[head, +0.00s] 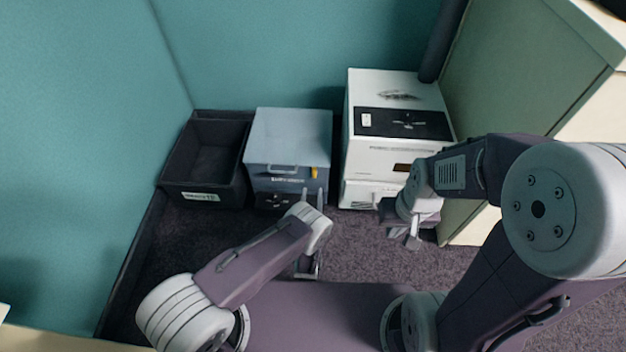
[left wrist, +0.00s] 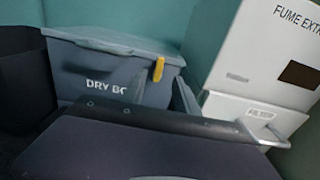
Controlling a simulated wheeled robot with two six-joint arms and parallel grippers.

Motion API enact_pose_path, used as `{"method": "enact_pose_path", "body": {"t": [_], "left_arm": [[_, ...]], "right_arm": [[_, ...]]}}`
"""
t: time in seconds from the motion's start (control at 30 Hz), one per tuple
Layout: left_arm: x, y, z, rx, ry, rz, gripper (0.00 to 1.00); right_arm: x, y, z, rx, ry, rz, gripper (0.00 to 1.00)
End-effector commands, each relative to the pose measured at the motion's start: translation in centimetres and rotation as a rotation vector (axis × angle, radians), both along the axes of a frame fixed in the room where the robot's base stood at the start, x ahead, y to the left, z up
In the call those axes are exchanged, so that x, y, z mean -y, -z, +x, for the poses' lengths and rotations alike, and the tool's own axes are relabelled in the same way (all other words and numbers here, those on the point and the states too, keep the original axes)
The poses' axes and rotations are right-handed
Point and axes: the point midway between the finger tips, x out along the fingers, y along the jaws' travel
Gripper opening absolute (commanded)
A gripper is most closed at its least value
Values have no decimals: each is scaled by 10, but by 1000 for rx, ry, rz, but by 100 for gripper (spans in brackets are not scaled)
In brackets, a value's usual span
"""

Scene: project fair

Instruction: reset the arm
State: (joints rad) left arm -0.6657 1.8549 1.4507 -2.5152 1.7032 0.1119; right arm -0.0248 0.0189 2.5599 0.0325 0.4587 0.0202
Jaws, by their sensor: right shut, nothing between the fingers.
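My left arm reaches in from the left in the head view. Its gripper (head: 313,197) is in front of the grey-blue dry box. In the left wrist view, two grey fingers stand apart with nothing seen between them, before the dry box (left wrist: 95,65). My right gripper (head: 413,240) is shut and empty, low in front of the white fume extractor and above the carpet. The right arm's large white joint and dark links fill the right side of the head view.
The dry box (head: 290,135) has a yellow latch. A dark open bin (head: 205,195) stands to its left, and the white fume extractor (head: 375,160) to its right. Teal panels rise behind and left. A pale green cabinet (head: 530,80) stands at the right. Carpet (head: 355,250) is bare in front.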

Motion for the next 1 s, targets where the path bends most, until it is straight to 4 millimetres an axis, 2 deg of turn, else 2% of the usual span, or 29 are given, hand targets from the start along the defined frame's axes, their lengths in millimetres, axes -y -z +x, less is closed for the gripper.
{"method": "enact_pose_path", "body": {"t": [0.1,0.57,0.63,0.67,0.77,0.8,0.87,0.9,0.97,1.0], "left_arm": [[0,0,-6,1,0,1,36],[-1,1,-6,1,-1,0,36],[-8,-5,-1,5,-19,-3,36],[-10,-14,6,18,-32,-13,36],[-15,-71,43,103,-86,-76,36],[-20,-103,61,149,-115,-105,36],[-35,-155,85,213,-170,-144,36],[-51,-186,96,250,-224,-163,36],[-83,-232,107,297,-328,-196,36],[-109,-261,111,318,-409,-218,36]], "right_arm": [[0,-3,0,0,0,0,0],[0,-2,0,0,0,0,0],[0,-6,0,0,0,0,0],[0,-7,0,0,0,0,0],[0,-13,0,0,0,0,0],[0,-17,0,0,0,0,0],[0,-21,0,0,0,0,0],[0,-23,0,0,0,0,0],[0,-27,0,0,0,0,0],[0,-30,0,0,0,0,0]]}}
